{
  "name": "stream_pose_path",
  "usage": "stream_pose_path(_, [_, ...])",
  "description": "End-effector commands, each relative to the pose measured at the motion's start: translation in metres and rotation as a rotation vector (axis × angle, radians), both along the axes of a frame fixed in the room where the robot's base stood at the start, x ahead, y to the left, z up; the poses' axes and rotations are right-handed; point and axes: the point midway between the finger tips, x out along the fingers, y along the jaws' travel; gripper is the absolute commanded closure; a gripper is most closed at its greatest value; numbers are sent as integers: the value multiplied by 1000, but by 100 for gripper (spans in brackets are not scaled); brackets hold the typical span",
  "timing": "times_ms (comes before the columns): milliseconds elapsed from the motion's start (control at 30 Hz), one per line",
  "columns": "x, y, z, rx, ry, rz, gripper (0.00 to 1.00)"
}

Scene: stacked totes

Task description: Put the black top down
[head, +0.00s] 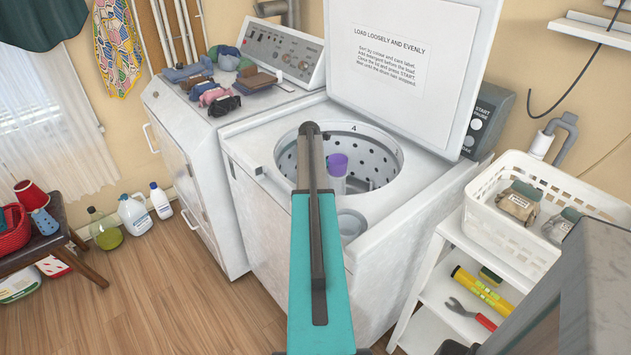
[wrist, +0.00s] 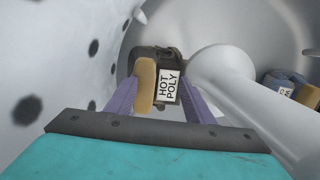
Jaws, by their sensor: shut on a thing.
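The black top (wrist: 150,55) is a dark bundle with a white label reading "HOT POLY" and a tan patch beside it. In the wrist view it sits between the two purple fingers of my gripper (wrist: 161,90), which is shut on it. My gripper is down inside the washer drum (head: 385,155), beside the pale central post (wrist: 222,85). I cannot tell whether the top touches the drum floor. In the head view my arm and the drum rim hide the gripper and the top.
Blue and tan garments (wrist: 285,79) lie in the drum beyond the post. The perforated drum wall (wrist: 60,75) is close on the left. The lid (head: 400,60) stands open. Folded clothes (head: 222,103) lie on the neighbouring machine, and a white basket (head: 510,235) with bundles stands at right.

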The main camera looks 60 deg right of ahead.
Motion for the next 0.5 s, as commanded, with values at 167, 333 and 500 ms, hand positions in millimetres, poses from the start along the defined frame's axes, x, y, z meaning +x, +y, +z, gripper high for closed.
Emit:
stream_pose_path(167, [0, 0, 0, -1, -1, 0, 82])
stream_pose_path(333, [0, 0, -1, -1, -1, 0, 83])
stream_pose_path(500, [0, 0, -5, -1, -1, 0, 83])
